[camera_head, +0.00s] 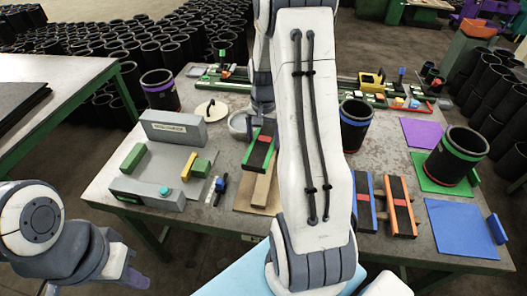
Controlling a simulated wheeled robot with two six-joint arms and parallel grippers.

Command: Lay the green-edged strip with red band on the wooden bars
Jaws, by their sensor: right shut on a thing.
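The green-edged strip with a red band (259,152) is dark and lies lengthwise over the far part of the wooden bars (263,188). The bars sit on a tan board (242,204) in the middle of the table. My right gripper (262,122) is shut on the strip's far end, partly hidden by my own arm. I cannot tell whether the strip touches the bars. My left gripper (132,277) is low at the left, in front of the table and away from the strip; its jaw opening is unclear.
A grey machine with green blocks (150,192) stands left of the bars. An orange-edged strip (400,205) and a blue-edged strip (366,200) lie to the right. Black sleeves stand on the table: purple-banded (160,92), blue-banded (355,122), green-banded (456,158).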

